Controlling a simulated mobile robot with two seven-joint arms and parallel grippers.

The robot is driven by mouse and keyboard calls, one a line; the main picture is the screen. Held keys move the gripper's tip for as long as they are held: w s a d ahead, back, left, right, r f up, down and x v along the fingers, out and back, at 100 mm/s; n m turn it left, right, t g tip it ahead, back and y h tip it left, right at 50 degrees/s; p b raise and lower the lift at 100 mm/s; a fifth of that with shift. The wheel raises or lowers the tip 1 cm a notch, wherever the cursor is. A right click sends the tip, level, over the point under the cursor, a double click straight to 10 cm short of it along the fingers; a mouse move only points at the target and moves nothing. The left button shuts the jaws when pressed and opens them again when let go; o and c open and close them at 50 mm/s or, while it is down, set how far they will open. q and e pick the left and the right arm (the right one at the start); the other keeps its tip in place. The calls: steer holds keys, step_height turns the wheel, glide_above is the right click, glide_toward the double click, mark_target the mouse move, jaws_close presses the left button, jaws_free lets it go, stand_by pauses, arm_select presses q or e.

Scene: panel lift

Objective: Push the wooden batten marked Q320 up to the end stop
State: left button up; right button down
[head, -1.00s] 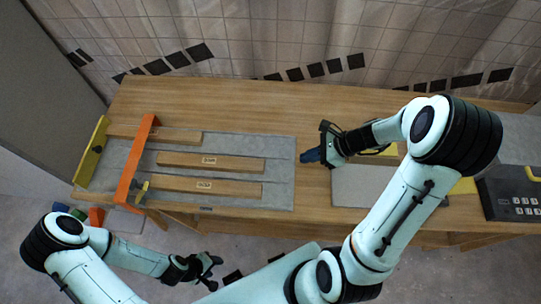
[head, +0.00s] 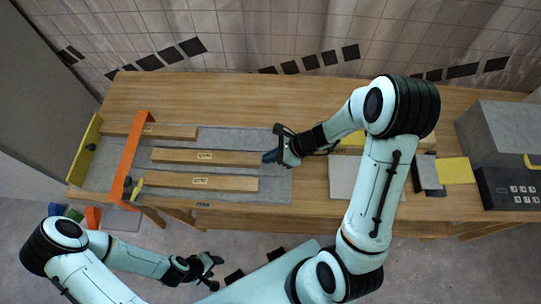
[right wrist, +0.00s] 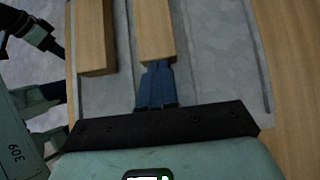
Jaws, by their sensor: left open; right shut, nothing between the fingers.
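Three wooden battens lie lengthwise on the grey tray (head: 275,190): a back one (head: 175,132), a middle one (head: 235,158) and a front one (head: 235,184). Each has a small label too small to read surely, so I cannot tell which is Q320. The yellow end stop (head: 83,152) stands at the tray's left end. My right gripper (head: 269,158) is shut and empty at the right end of the middle batten. In the right wrist view its fingertips (right wrist: 156,72) appear to touch that batten's end (right wrist: 154,35). My left gripper (head: 213,270) is open, in front of the table.
An orange bridge (head: 128,160) crosses over the battens near their left ends. A grey plate (head: 350,180), yellow pieces (head: 455,170) and a dark keypad box (head: 510,188) lie to the right. The table (head: 240,95) is clear behind the tray.

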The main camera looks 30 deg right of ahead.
steer(key=b, duration=0.2)
glide_toward(194, 156)
steer(key=d+f, duration=0.1)
steer(key=f, duration=0.1)
steer(key=s+d+f, duration=0.1)
steer(key=f, duration=0.1)
steer(key=s+d+f, duration=0.1)
steer(key=d, duration=0.1)
steer(key=shift+s+f, duration=0.2)
steer(key=shift+f, duration=0.2)
steer(key=w+a, duration=0.2)
steer(key=a, duration=0.1)
steer(key=w+a+p, duration=0.1)
steer(key=a, duration=0.1)
steer(key=w+a, duration=0.2)
steer(key=a, duration=0.1)
steer(key=shift+w+a, duration=0.3)
steer(key=shift+a, duration=0.05)
arm_select(q)
steer(key=shift+s+d+f, duration=0.1)
steer(key=shift+s+f, duration=0.3)
